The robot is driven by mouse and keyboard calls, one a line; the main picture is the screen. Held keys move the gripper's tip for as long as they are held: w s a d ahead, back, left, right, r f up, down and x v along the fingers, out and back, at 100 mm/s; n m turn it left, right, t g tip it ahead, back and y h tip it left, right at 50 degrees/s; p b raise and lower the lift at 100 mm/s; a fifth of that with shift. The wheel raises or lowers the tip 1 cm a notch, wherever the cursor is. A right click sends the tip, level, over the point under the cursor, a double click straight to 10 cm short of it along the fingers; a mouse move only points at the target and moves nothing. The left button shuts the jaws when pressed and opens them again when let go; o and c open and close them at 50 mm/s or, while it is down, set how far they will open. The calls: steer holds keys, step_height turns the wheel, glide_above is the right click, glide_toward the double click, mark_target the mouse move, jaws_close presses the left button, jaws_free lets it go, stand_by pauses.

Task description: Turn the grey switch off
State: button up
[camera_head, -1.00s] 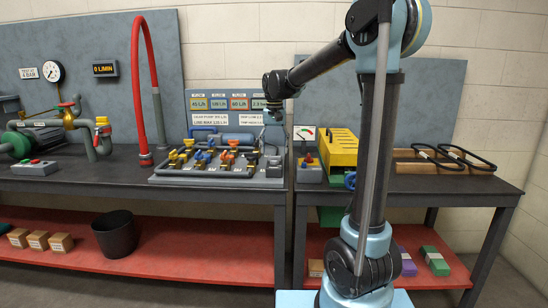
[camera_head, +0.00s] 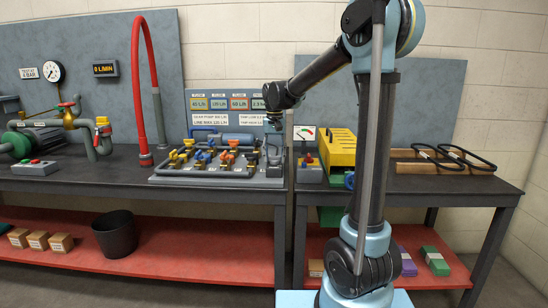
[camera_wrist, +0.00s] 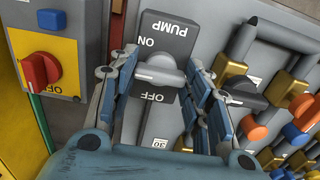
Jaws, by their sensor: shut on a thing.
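The grey switch (camera_wrist: 160,70) is a knob with a bar handle on a dark plate (camera_wrist: 168,30) marked PUMP, ON and OFF. In the wrist view its bar lies across the plate, between the ON and OFF marks. My gripper (camera_wrist: 161,64) has one finger at each end of the bar and is shut on it. In the head view my gripper (camera_head: 274,138) points down over the right end of the valve board (camera_head: 200,180). The switch is too small and covered there to read its setting.
Yellow, blue and orange valves (camera_head: 202,158) on grey pipes stand close to the left of my gripper. A grey box with a red knob (camera_head: 308,160) stands to its right, beside a yellow block (camera_head: 338,148). The wall panel is behind.

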steer(key=shift+n, duration=0.4)
steer(key=n, duration=1.3)
steer(key=shift+n, duration=2)
steer(key=o, duration=1.1)
steer(key=shift+w, duration=0.1)
steer(key=shift+c, duration=0.2)
